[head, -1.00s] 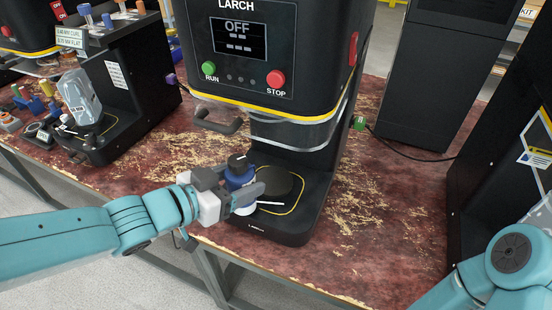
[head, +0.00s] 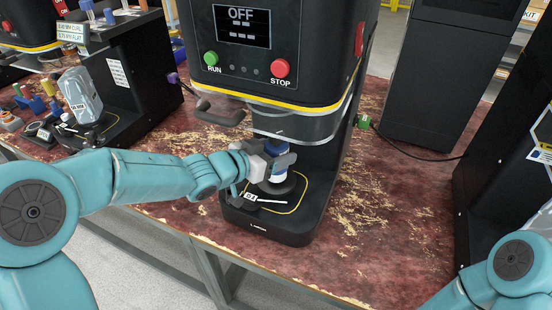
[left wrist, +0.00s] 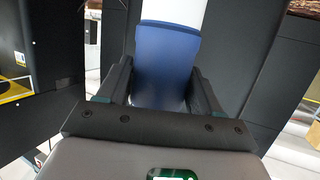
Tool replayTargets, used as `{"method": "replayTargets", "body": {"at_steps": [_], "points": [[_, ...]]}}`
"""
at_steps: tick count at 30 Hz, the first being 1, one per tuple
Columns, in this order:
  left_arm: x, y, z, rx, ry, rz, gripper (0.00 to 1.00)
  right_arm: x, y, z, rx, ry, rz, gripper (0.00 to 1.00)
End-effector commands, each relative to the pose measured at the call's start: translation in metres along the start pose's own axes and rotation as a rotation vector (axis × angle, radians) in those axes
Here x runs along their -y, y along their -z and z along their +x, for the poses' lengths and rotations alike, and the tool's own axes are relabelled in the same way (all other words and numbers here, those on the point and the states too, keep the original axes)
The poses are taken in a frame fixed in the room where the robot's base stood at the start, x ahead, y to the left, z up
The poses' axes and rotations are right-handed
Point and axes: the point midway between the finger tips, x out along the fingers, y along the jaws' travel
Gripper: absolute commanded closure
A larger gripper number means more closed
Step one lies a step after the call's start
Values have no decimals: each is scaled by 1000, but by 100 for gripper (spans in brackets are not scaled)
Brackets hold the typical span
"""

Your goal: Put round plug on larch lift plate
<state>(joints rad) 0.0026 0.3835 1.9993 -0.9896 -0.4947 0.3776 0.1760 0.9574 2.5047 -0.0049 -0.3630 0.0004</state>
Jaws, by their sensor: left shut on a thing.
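The dark round larch lift plate (head: 293,187) is on the black press base inside a yellow outline. The plug is over the plate and hides part of it; I cannot tell if they touch. My right gripper is out of view; only part of my right arm shows.
The larch press head (head: 270,85), its display reading OFF, overhangs the plate. A black handle (head: 218,110) sticks out at its left. A small white tag (head: 250,197) lies on the press base's left. The worn red bench (head: 385,210) is clear to the right.

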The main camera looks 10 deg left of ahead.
Motion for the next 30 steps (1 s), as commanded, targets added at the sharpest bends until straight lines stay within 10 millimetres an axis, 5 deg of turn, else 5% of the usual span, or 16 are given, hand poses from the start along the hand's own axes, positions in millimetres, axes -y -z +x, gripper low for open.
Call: {"method": "replayTargets", "body": {"at_steps": [15, 16, 18, 30], "points": [[2, -14, 8, -3, 1, 1, 75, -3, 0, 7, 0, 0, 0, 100], [2, -13, 8, -2, 1, 1, 28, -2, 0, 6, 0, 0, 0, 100], [2, -13, 7, -2, 1, 1, 9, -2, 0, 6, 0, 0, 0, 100], [3, -8, -1, -2, 3, 1, 9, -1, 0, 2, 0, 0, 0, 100]]}}
